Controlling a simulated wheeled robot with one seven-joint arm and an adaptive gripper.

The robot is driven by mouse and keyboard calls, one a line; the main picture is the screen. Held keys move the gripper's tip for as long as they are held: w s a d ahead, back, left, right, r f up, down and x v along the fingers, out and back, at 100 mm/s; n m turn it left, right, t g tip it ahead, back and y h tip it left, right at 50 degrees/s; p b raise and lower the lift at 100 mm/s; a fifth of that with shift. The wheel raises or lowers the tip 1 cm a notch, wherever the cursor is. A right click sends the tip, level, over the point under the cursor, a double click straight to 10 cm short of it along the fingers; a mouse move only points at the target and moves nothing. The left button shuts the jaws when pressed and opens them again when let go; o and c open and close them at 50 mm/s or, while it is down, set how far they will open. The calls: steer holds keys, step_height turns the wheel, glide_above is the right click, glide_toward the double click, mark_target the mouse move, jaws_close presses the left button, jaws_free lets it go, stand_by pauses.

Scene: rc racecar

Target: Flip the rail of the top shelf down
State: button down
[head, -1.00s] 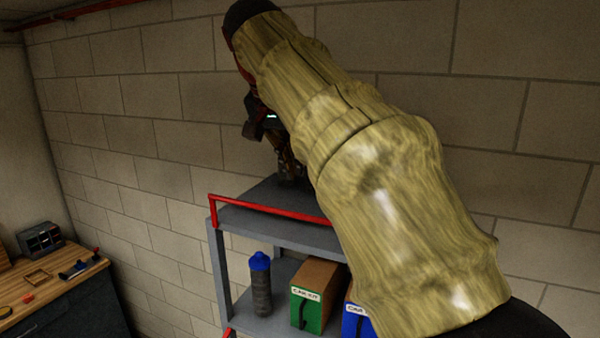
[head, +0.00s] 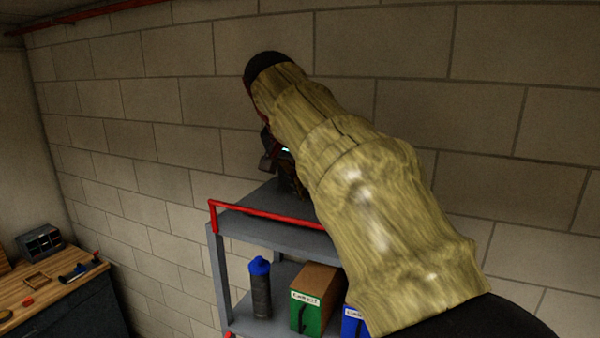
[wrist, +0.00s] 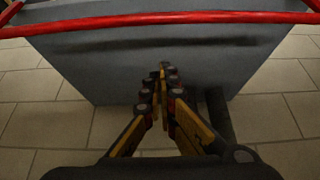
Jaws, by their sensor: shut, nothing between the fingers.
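The grey top shelf (head: 245,238) has a red rail (head: 265,215) along its front edge. The rail is raised above the edge, with an upright piece at its left end; my arm hides its right part. In the wrist view, the rail (wrist: 170,19) crosses the top of the picture, beyond the grey shelf surface (wrist: 90,70). My gripper (wrist: 163,70) is shut and empty, over the shelf surface and apart from the rail. In the head view, my gripper is mostly hidden behind my arm. Whether its tips touch the shelf is unclear.
The lower shelf holds a blue-capped bottle (head: 260,290), a green-fronted box (head: 312,300) and a blue box (head: 354,322). A block wall (head: 180,120) stands close behind. A workbench (head: 50,290) with tools is at the left. The visible top shelf surface is clear.

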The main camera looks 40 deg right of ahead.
steer(key=a+f, duration=0.1)
steer(key=s+a+f+p, duration=0.1)
steer(key=f, duration=0.1)
steer(key=shift+a, duration=0.2)
steer(key=shift+a, duration=0.1)
stand_by(0.3)
steer(key=shift+w+b, duration=0.1)
steer(key=shift+b, duration=0.2)
